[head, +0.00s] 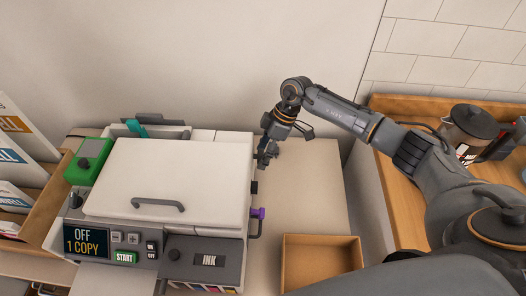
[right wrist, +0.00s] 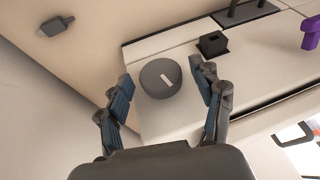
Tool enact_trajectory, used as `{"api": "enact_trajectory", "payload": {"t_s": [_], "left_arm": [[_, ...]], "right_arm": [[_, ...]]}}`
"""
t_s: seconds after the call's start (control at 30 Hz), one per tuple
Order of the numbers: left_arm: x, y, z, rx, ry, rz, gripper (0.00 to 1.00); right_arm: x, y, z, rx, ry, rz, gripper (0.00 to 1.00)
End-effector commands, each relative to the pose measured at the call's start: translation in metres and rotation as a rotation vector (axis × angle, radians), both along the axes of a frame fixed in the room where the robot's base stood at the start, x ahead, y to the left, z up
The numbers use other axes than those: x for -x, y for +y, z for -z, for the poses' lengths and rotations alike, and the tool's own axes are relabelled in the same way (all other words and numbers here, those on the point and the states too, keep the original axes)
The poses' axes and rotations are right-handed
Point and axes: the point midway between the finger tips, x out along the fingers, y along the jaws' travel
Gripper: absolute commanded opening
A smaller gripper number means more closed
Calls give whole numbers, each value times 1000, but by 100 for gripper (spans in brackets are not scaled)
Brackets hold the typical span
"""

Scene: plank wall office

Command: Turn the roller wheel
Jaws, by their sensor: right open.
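A white copier (head: 120,163) with a dark front panel stands on the desk in the head view. The roller wheel (right wrist: 160,78) is a round dark grey knob with a pale mark on the copier's right side, seen in the right wrist view. My right gripper (head: 268,153) points down beside the copier's right rear side. In the right wrist view its two fingers are open, one on each side of the wheel, with gaps visible. The wheel is hard to make out in the head view, behind the gripper. My left gripper is not in view.
A black block (right wrist: 212,44) and a purple lever (head: 257,222) stick out of the same side. An open cardboard box (head: 322,252) sits at front right. A green device (head: 88,160) is at the copier's left. A coffee pot (head: 468,130) stands on the wooden counter.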

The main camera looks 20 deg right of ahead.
Motion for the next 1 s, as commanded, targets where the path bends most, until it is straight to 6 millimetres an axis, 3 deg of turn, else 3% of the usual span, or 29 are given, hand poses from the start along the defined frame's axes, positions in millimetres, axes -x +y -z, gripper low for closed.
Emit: {"api": "enact_trajectory", "payload": {"t_s": [0.23,0.5,0.77,1.0], "left_arm": [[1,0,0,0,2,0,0],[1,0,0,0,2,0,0],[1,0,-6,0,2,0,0],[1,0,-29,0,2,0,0]], "right_arm": [[0,1,1,0,0,0,66],[0,0,1,0,1,0,12],[1,1,-2,10,-20,-2,12],[4,2,-5,60,-126,-5,12]]}}
